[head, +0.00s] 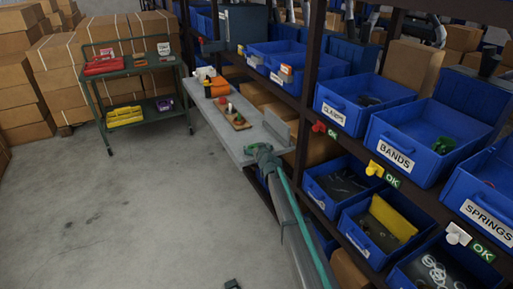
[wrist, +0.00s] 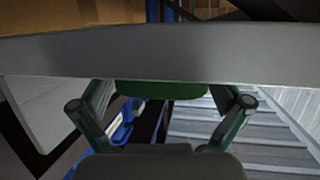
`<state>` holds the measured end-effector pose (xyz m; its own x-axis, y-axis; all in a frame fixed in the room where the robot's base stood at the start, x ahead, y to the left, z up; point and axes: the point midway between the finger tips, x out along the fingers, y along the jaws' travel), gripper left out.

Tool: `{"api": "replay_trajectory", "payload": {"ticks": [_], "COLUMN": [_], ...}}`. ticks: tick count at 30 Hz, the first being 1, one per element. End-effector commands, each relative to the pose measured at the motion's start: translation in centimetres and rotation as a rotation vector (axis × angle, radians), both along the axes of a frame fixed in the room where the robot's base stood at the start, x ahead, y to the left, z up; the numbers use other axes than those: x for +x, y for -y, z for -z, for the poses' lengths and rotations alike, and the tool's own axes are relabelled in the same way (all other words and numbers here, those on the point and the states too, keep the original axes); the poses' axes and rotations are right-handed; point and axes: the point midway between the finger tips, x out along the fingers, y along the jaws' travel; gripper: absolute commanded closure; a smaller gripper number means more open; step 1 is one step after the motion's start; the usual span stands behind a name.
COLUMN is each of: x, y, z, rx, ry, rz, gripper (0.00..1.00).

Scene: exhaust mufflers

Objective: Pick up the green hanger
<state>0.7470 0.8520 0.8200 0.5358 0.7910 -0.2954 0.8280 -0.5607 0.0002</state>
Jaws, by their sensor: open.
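A bright green piece (head: 443,145) lies in the blue bin labelled BANDS, at the right of the head view; its shape is too small to tell whether it is the hanger. My gripper (head: 262,150) is at the near end of the grey bench, far to the left of that bin. In the wrist view my gripper (wrist: 162,101) has its two fingers spread. A dark green rounded shape (wrist: 161,90) shows between them, partly hidden behind the grey edge; I cannot tell what it is. Nothing is clearly held.
The grey bench (head: 223,125) carries a wooden board (head: 238,122) with small red and other pieces, and an orange thing (head: 216,89). A rack of blue bins (head: 400,150) fills the right. A green cart (head: 152,82) stands at the back left. The floor at left is clear.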

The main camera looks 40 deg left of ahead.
Motion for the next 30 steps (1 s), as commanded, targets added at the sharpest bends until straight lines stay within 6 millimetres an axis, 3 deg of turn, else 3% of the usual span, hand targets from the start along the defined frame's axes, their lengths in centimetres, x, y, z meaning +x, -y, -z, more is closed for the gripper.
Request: {"api": "replay_trajectory", "payload": {"ticks": [7, 16, 30], "x": [0.1, 0.1, 0.1], "y": [-0.1, -0.1, -0.1], "z": [0.1, 0.1, -1.0], "rx": [0.000, 0.000, 0.000], "ry": [0.000, 0.000, 0.001], "rz": [0.000, 0.000, 0.000], "gripper": [0.00, 0.47, 0.48]}}
